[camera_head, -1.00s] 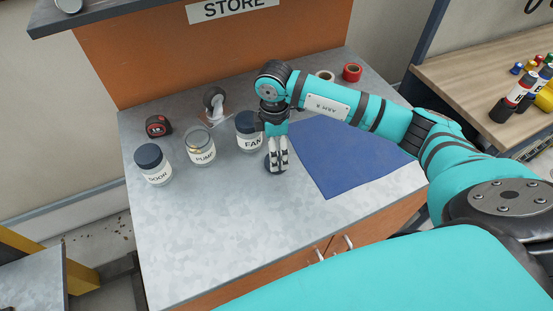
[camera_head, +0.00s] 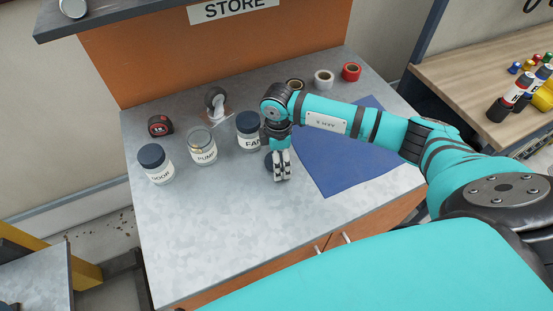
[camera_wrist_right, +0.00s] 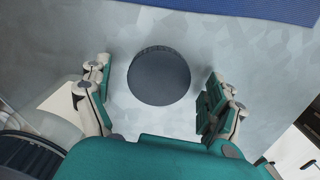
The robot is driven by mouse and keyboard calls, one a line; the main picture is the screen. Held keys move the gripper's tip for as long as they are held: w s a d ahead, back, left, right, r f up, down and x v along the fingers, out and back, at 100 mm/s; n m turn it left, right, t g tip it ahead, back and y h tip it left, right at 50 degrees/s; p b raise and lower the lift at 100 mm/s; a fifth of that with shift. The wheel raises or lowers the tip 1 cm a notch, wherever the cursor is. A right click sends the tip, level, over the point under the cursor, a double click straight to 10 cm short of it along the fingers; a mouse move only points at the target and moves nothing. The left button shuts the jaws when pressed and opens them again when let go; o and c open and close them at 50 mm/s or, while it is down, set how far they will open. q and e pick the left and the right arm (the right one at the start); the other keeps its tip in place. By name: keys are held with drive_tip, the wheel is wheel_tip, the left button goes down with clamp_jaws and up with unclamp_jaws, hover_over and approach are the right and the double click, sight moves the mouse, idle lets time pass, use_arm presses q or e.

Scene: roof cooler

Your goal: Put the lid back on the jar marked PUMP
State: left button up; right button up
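The jar marked PUMP (camera_head: 203,148) stands upright on the grey bench without a dark lid, between the lidded DOOR jar (camera_head: 156,164) and the lidded FAN jar (camera_head: 249,132). A round dark grey lid (camera_head: 268,160) lies flat on the bench in front of the FAN jar, partly hidden by my right gripper (camera_head: 282,168). In the right wrist view the lid (camera_wrist_right: 160,77) lies between and slightly beyond the open fingers of my right gripper (camera_wrist_right: 155,98), with a gap on each side. The fingers hold nothing. My left gripper is out of view.
A tape measure (camera_head: 160,125) and a caster wheel (camera_head: 216,103) stand behind the jars. A blue mat (camera_head: 345,165) lies right of the lid. Tape rolls (camera_head: 323,79) line the back right. The bench (camera_head: 225,230) is clear in front.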

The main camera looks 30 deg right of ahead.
drive_tip(key=c, duration=0.8)
drive_tip(key=shift+r+b, duration=0.3)
drive_tip(key=shift+r, duration=0.15)
wheel_tip(320, 180, up, 2)
drive_tip(key=shift+r+b, duration=0.2)
drive_tip(key=shift+b, duration=0.4)
drive_tip(key=s+b, duration=0.1)
drive_tip(key=s, duration=0.4)
drive_tip(key=s+a+r+b, duration=0.1)
drive_tip(key=s, duration=0.4)
drive_tip(key=s+a+b, duration=0.1)
drive_tip(key=s, duration=0.5)
drive_tip(key=shift+r+b, duration=0.35)
drive_tip(key=shift+b, duration=0.05)
